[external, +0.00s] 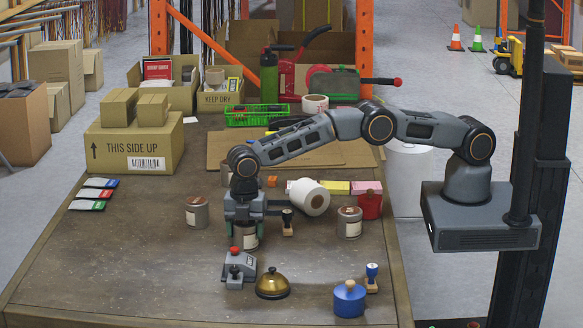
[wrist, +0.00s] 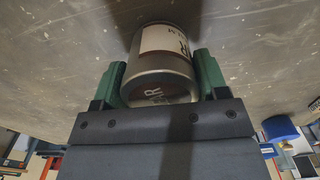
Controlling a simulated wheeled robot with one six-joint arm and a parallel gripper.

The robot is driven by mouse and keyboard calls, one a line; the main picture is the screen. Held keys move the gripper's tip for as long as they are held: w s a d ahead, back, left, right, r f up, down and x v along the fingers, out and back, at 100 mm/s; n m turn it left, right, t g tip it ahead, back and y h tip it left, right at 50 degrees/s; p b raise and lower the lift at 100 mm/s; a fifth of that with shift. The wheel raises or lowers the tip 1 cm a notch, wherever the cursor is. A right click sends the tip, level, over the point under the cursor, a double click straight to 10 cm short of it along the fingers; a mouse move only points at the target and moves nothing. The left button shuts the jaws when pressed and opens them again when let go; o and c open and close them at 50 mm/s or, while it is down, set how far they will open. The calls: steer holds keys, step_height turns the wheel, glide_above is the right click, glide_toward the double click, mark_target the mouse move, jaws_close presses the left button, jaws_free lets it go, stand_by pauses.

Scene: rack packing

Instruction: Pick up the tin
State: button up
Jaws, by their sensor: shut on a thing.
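A grey tin with a white label (external: 246,239) is between the fingers of my gripper (external: 245,226), low over the table. In the wrist view the tin (wrist: 162,62) is held between the two green fingers of my gripper (wrist: 161,80), which press on its sides. Its brown-red lid end shows there. I cannot tell whether its base touches the table. A similar tin (external: 197,213) stands to the left, and another tin (external: 349,223) stands to the right. A further tin is partly hidden behind my arm.
A grey stapler-like device (external: 239,267), a brass bell (external: 272,284) and a blue pot (external: 349,299) stand in front of my gripper. The table's left front is clear.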

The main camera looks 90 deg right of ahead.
steer(key=shift+r, duration=0.5)
step_height(320, 180, up, 2)
steer(key=shift+r+b, duration=0.15)
steer(key=shift+b, duration=0.25)
steer(key=s+d+r+b, duration=0.35)
steer(key=s+r, duration=0.55)
steer(key=s, duration=0.3)
steer(key=s+a+r+n, duration=0.1)
steer(key=s+a+n, duration=0.2)
steer(key=s+n, duration=0.5)
steer(key=s+a+n, duration=0.3)
steer(key=s+n, duration=0.5)
steer(key=s, duration=0.1)
steer(key=shift+n, duration=0.4)
steer(key=w+a+f, duration=0.2)
steer(key=w+f, duration=0.1)
steer(key=w, duration=0.1)
steer(key=w+a+f+p, duration=0.1)
steer(key=w+a+f, duration=0.4)
steer(key=w+f, duration=0.1)
steer(key=w, duration=0.1)
steer(key=shift+w+a+f+p, duration=0.15)
steer(key=shift+w+a+p, duration=0.15)
steer(key=shift+a, duration=0.05)
steer(key=shift+w+a+f, duration=0.1)
steer(key=shift+w+f, duration=0.05)
steer(key=shift+f, duration=1.7)
